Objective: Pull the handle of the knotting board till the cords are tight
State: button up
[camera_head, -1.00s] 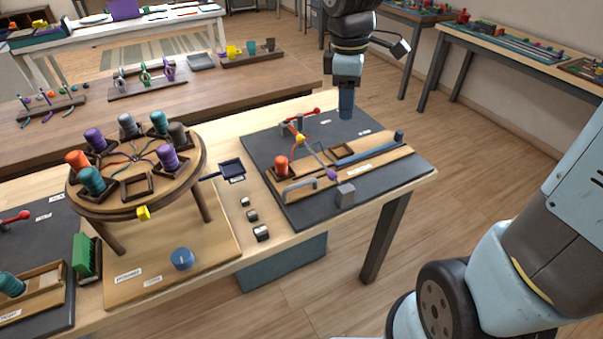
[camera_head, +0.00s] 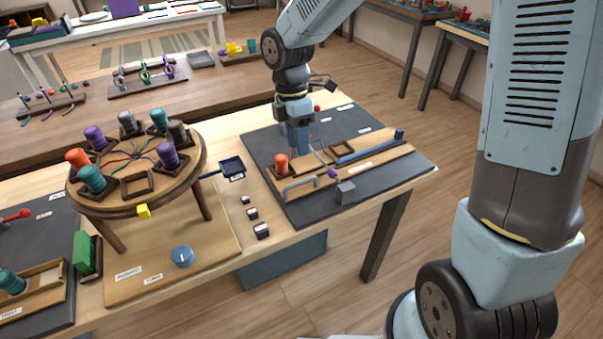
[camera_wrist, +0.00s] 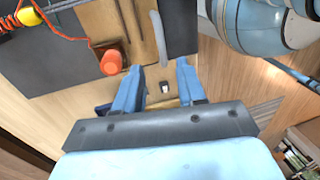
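The knotting board (camera_head: 375,160) is a wooden strip on a dark mat at the right end of the table. Its grey bar handle (camera_head: 300,188) is at the front left of the strip, and it also shows in the wrist view (camera_wrist: 159,38), beyond my fingers. An orange spool (camera_head: 281,163) stands beside it, seen too in the wrist view (camera_wrist: 110,63). My gripper (camera_head: 301,150) points down over the board behind the handle and spool. Its fingers (camera_wrist: 158,80) are apart with nothing held. An orange cord shows at the wrist view's upper left; my gripper hides part of the cords in the head view.
A grey block (camera_head: 345,192) and a purple ball (camera_head: 333,172) are at the board's front. Several small dark blocks (camera_head: 252,213) stand on the table to its left. The round braiding stand (camera_head: 135,200) with spools is farther left. A blue bar (camera_head: 368,149) lies on the strip.

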jog(key=f, duration=0.3)
jog(key=s+f, duration=0.1)
jog(key=f, duration=0.2)
jog(key=d+f, duration=0.1)
jog(key=f, duration=0.2)
jog(key=shift+s+f, duration=0.2)
jog(key=shift+s, duration=0.15)
grip_shut()
